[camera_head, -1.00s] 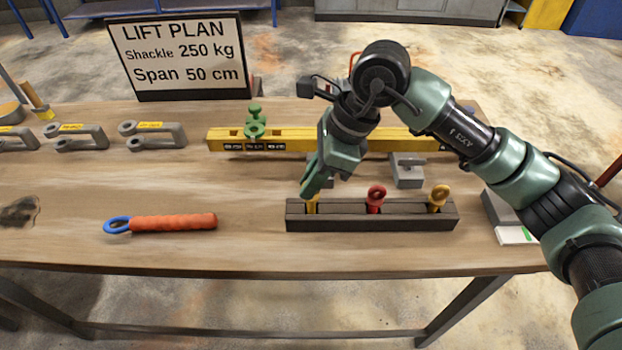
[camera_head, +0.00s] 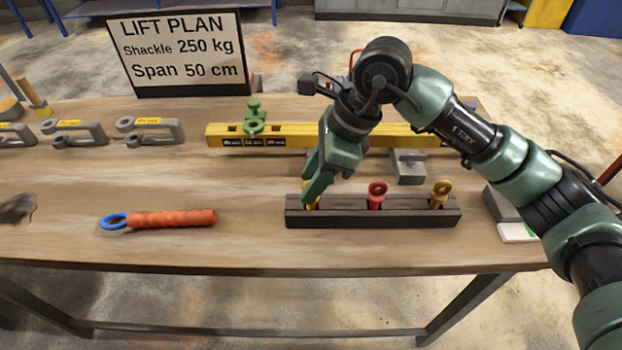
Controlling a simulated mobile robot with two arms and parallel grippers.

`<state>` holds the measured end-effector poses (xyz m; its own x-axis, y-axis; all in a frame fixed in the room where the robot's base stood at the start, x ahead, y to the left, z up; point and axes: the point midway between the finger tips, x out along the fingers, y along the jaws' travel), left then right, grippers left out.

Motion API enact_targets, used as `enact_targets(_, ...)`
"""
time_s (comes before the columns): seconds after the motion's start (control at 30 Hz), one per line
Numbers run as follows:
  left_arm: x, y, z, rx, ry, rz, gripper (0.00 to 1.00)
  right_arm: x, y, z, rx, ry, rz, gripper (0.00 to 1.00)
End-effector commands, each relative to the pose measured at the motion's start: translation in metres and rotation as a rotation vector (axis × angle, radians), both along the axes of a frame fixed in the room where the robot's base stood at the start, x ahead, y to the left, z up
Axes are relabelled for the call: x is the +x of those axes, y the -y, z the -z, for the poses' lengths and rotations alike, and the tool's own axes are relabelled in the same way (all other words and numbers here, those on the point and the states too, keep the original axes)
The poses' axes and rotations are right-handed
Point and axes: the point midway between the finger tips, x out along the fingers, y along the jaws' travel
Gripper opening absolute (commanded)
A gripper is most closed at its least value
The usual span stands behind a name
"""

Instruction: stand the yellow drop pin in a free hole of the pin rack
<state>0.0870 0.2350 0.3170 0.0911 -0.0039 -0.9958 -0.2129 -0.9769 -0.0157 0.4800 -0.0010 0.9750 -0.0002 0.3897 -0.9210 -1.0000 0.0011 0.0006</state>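The dark pin rack (camera_head: 345,217) lies near the front of the table, right of centre. A red pin (camera_head: 376,195) stands in its middle and a yellow pin (camera_head: 440,194) stands at its right end. Another yellow pin (camera_head: 311,203) shows at the rack's left end, upright, its top covered by my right gripper. My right gripper (camera_head: 312,192) is pointed down over that left end, its fingers at this pin. I cannot tell whether the fingers are closed on it or how deep it sits. My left gripper is out of view.
An orange-handled tool with a blue ring (camera_head: 170,219) lies left of the rack. Grey shackles (camera_head: 150,130) stand at the left, below the lift plan sign (camera_head: 180,55). A grey block (camera_head: 408,166) sits behind the rack.

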Motion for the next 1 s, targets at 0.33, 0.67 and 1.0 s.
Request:
enact_targets(0.33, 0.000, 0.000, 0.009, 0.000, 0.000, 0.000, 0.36, 0.001, 0.022, -0.051, 0.001, 0.005, 0.001, 0.38)
enact_targets(0.67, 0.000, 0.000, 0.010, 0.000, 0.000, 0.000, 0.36, 0.000, 0.029, -0.069, 0.001, 0.002, 0.001, 0.38)
enact_targets(1.0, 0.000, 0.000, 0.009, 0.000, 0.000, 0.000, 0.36, 0.000, 0.029, -0.068, 0.001, 0.002, 0.000, 0.38)
